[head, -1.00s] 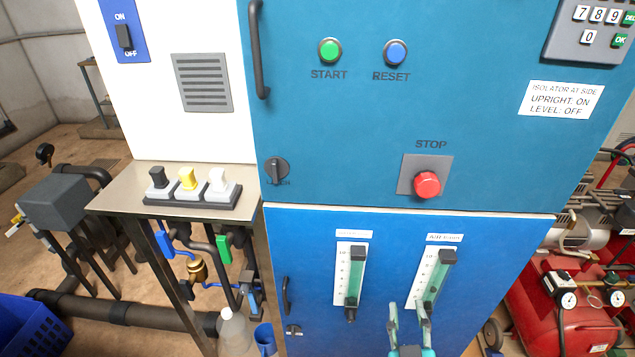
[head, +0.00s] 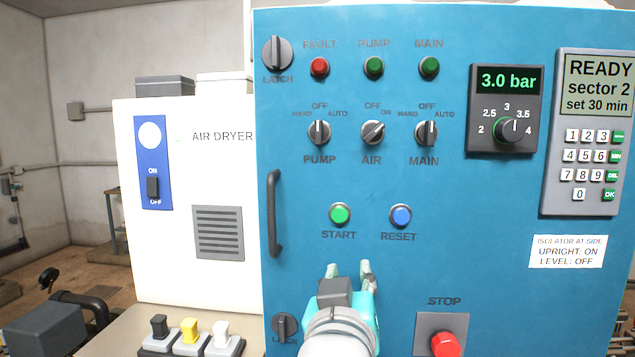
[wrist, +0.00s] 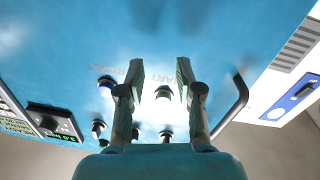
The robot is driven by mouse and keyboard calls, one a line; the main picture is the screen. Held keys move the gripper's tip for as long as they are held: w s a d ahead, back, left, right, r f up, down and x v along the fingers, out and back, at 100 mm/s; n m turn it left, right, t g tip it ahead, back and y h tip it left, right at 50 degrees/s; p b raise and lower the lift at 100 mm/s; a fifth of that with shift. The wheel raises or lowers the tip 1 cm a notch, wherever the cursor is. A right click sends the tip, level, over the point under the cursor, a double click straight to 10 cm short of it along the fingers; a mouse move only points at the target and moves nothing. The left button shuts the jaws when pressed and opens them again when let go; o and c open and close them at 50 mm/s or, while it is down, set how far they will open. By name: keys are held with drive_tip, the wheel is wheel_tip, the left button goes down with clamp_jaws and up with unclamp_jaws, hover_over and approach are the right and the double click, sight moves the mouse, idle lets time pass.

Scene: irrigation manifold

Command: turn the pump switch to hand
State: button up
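The pump switch (head: 319,133) is a black-and-grey rotary knob on the blue panel, marked HAND, OFF and AUTO. Its handle stands about upright, at OFF. My gripper (head: 350,272) is below and slightly right of it in the head view, under the START and RESET buttons. In the wrist view my gripper (wrist: 160,78) has its two fingers apart with nothing between them. The pump switch shows small in the wrist view (wrist: 167,135), beyond the fingers and partly hard to make out.
The air switch (head: 372,133) and main switch (head: 426,133) sit right of the pump switch. The START button (head: 339,214) and RESET button (head: 400,216) lie below. A door handle (head: 273,214) sticks out at the left. The red STOP button (head: 446,344) is lower right.

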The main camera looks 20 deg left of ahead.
drive_tip(key=s+a+r+m, duration=0.15)
drive_tip(key=s+r, duration=0.25)
drive_tip(key=r, duration=0.6)
drive_tip(key=y, duration=0.1)
approach(318, 130)
drive_tip(key=x, duration=0.9)
drive_tip(key=shift+w+a, duration=0.1)
drive_tip(key=shift+w, duration=0.2)
clamp_jaws()
